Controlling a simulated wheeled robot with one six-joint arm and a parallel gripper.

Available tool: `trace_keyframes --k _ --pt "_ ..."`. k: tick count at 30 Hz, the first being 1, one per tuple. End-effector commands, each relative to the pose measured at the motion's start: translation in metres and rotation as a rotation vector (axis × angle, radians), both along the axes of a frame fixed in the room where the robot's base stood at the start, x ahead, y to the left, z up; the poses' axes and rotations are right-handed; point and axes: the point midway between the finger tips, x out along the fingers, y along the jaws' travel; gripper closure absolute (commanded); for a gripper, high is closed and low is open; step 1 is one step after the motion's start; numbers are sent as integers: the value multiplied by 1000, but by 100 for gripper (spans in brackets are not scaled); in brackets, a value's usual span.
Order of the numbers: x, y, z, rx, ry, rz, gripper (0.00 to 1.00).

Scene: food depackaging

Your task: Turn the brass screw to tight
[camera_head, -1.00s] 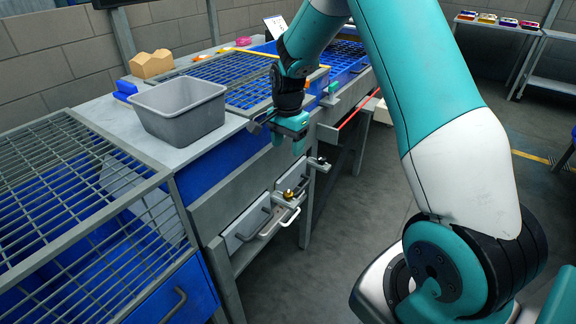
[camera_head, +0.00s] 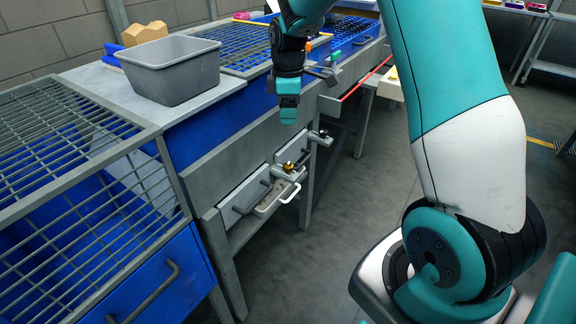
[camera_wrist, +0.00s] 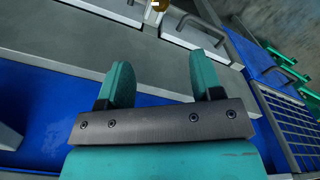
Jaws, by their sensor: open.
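My gripper (camera_head: 288,112) hangs above the screw, beside the bench's front edge, and touches nothing that I can see. In the wrist view my gripper (camera_wrist: 163,75) has its two teal fingers wide apart with nothing between them. The screw lies beyond the fingertips.
A grey bin (camera_head: 172,68) stands on the bench. Blue troughs under metal grates (camera_head: 60,120) flank it. The floor in front is clear.

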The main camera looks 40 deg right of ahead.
Motion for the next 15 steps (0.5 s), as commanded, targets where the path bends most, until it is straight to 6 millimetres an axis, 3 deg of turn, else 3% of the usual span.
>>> trace_keyframes --k 5,15 --pt "-1 0 -28 2 6 0 40" --pt "-1 0 -106 1 7 -2 40"
